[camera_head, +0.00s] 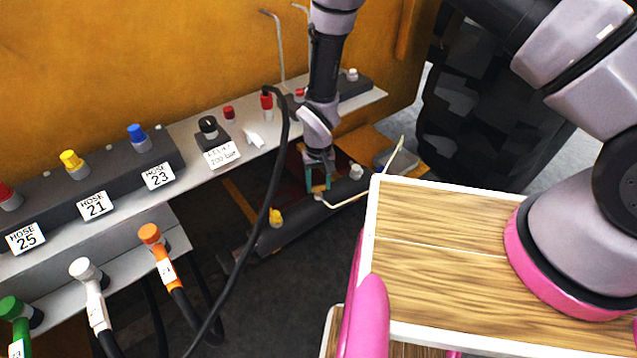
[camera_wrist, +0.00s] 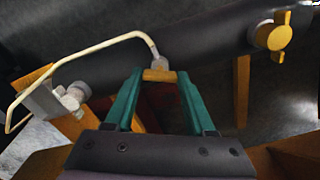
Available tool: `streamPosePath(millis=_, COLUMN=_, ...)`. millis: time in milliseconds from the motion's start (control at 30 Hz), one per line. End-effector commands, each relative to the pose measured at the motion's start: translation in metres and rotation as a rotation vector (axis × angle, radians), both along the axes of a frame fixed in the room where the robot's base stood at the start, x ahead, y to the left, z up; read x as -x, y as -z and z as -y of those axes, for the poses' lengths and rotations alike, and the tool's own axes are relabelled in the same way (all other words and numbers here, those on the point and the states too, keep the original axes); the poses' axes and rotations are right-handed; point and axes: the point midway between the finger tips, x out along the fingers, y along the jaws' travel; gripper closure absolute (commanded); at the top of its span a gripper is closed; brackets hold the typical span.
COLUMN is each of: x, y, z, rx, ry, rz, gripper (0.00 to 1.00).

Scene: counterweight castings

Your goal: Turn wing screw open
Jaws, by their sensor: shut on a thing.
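My gripper (camera_head: 318,186) reaches down to a dark bar (camera_head: 300,218) below the hose shelf. In the wrist view its two teal fingers (camera_wrist: 160,78) are shut on the ends of a tan-yellow wing screw (camera_wrist: 159,75), whose wings lie crosswise between the fingertips. The screw's stem is mostly hidden. A second yellow wing screw (camera_wrist: 274,36) sits on the bar to the right in the wrist view, apart from my gripper; it shows left of my gripper in the head view (camera_head: 276,217).
A cream bent rod (camera_wrist: 75,55) starts close beside the held screw and loops left. A pale knob (camera_wrist: 77,91) lies within its loop. A black hose (camera_head: 275,160) hangs left of my gripper. The hose shelf (camera_head: 190,140) and a wood-topped surface (camera_head: 440,240) flank the arm.

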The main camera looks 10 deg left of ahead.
Motion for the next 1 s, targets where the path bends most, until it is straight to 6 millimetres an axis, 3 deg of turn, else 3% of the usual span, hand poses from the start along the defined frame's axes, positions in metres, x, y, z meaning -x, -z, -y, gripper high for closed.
streamPosePath(millis=500, x=-0.0005, y=-0.0007, z=-0.0006, rx=-0.001, ry=-0.362, rz=0.000, gripper=1.00)
streamPosePath(millis=1000, x=-0.0004, y=-0.0007, z=-0.0008, rx=-0.002, ry=-0.443, rz=0.000, gripper=1.00)
